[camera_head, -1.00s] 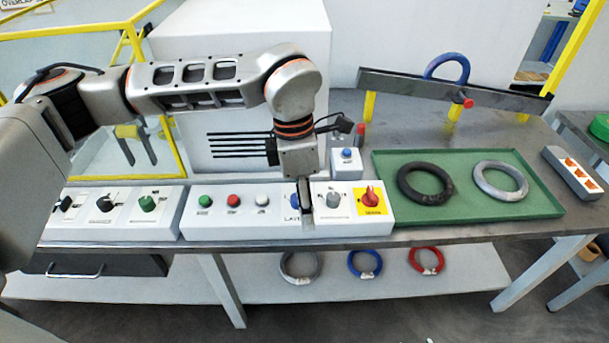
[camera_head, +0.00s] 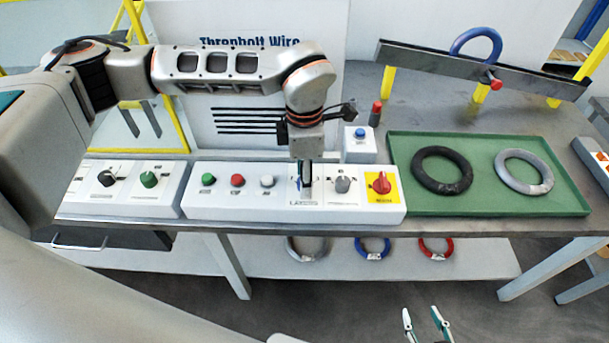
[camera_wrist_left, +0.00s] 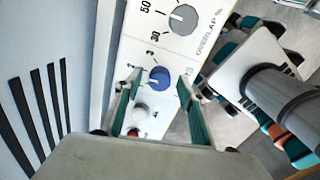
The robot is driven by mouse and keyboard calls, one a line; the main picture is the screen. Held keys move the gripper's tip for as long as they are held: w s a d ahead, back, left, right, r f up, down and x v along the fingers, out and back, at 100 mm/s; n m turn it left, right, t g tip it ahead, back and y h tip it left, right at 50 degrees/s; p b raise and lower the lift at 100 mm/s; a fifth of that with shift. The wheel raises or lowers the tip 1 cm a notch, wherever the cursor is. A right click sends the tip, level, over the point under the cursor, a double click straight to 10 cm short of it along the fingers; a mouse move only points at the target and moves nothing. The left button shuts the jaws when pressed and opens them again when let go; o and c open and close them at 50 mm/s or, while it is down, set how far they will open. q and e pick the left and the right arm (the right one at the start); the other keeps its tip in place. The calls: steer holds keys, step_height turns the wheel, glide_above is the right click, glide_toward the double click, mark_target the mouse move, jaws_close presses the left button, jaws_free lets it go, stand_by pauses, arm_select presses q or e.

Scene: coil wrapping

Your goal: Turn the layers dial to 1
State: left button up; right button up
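The layers dial is a blue knob (camera_wrist_left: 159,77) on the white control panel (camera_head: 240,204). Small numbers, including a 3, are printed beside it in the left wrist view; its exact setting is hard to read. My left gripper (camera_wrist_left: 160,102) is open, with one finger on each side of the knob and visible gaps. In the head view my left gripper (camera_head: 304,188) points down at the dial and hides most of it. My right gripper (camera_head: 424,320) shows only its two fingertips at the bottom edge, spread apart and empty.
Beside the dial are a grey overlap knob (camera_head: 342,185) and a red switch on a yellow plate (camera_head: 382,183). Green, red and white buttons (camera_head: 237,181) lie left. A green tray (camera_head: 480,207) holds black and grey coils. A blue-button box (camera_head: 360,145) stands behind the panel.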

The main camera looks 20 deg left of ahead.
arm_select(q)
steer(key=c, duration=1.1)
steer(key=shift+c, duration=0.2)
